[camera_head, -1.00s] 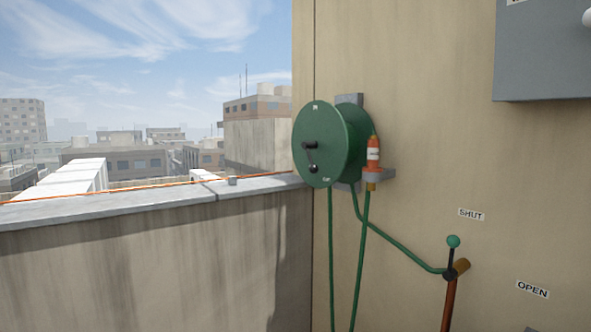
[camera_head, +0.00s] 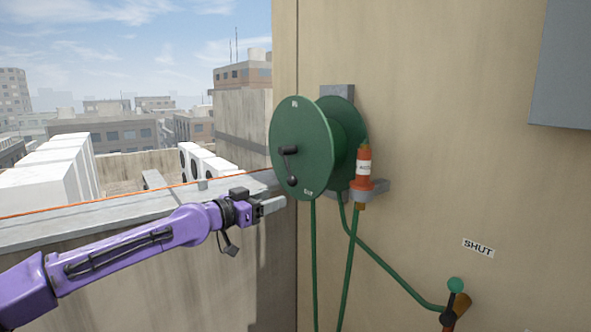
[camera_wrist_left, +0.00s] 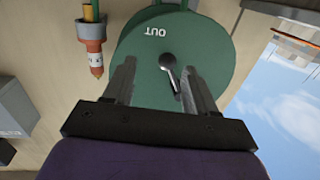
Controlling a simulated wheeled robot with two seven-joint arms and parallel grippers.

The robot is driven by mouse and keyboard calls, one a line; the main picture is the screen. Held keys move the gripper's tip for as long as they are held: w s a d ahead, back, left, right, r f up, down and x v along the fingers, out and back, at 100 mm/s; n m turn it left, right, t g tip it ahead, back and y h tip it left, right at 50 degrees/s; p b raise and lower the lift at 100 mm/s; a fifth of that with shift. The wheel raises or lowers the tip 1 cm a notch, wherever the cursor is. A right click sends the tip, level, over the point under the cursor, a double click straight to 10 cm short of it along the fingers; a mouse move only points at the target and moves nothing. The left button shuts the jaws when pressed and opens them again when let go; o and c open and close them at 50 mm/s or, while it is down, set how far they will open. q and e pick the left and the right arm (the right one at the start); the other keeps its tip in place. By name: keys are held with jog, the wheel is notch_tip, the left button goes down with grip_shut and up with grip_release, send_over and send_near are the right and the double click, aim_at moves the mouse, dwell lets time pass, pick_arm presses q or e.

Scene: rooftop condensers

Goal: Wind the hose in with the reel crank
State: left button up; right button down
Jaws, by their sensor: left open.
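A green hose reel (camera_head: 302,150) is mounted on the beige wall, with a black crank (camera_head: 290,166) on its front face. A green hose (camera_head: 314,265) hangs down from the reel. My left gripper (camera_head: 272,206) is at the lower left of the reel, pointing toward it. In the left wrist view, my left gripper (camera_wrist_left: 160,85) is open, and the reel (camera_wrist_left: 215,50) fills the space beyond it. The crank (camera_wrist_left: 170,72) shows between the fingers, apart from them as far as I can tell. My right gripper is in neither current view.
An orange nozzle (camera_head: 363,172) sits in a bracket (camera_head: 375,190) right of the reel. A valve lever with a green knob (camera_head: 455,285) is lower right, near a SHUT label (camera_head: 478,248). A parapet (camera_head: 120,238) runs along the left.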

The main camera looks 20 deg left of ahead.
aim_at(288, 182)
pick_arm(q)
jog(key=w+d+p, duration=0.1)
jog(key=w, duration=0.2)
jog(key=w+d+r+p, duration=0.1)
jog(key=w, duration=0.2)
jog(key=w+d+r+p, duration=0.1)
jog(key=w, duration=0.2)
jog(key=shift+d+r+p, duration=0.1)
jog(key=shift+d+p, duration=0.1)
jog(key=shift+p, duration=0.1)
grip_shut()
